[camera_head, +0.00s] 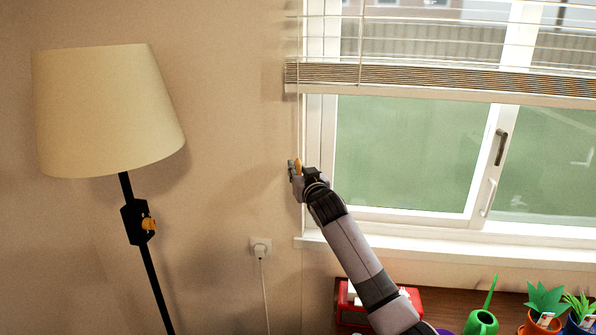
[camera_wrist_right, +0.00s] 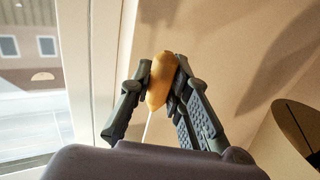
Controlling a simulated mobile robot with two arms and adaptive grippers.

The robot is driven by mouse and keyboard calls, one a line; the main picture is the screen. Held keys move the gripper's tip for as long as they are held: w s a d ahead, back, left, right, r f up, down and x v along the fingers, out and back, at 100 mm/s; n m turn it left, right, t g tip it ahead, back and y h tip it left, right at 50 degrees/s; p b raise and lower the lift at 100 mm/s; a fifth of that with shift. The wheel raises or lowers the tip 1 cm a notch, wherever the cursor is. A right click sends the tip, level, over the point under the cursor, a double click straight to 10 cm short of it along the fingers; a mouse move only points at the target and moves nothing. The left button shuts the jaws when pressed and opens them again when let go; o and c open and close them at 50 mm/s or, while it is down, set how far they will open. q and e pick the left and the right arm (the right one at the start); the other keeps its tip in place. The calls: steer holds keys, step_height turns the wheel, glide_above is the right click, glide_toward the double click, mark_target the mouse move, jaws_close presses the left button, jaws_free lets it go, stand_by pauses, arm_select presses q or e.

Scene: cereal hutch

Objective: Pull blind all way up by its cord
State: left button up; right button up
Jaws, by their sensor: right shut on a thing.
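The blind (camera_head: 440,76) hangs partway down over the upper part of the window, its lower slats stacked on the bottom rail. Its thin cord (camera_head: 299,120) runs down along the left edge of the window frame. My right gripper (camera_head: 297,168) is at the cord's lower part and is shut on the orange-tan cord knob (camera_head: 299,166). In the right wrist view, the knob (camera_wrist_right: 161,82) sits between both fingers, and a pale length of cord (camera_wrist_right: 148,127) shows at it. My left gripper is not in view.
A floor lamp (camera_head: 108,108) stands to the left. A wall socket with a plug (camera_head: 260,247) is below the gripper. A red box (camera_head: 350,312), a green watering can (camera_head: 481,321) and potted plants (camera_head: 546,300) stand below the window. The wall between lamp and window is clear.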

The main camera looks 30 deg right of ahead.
jaws_close()
steer(key=shift+f, duration=0.2)
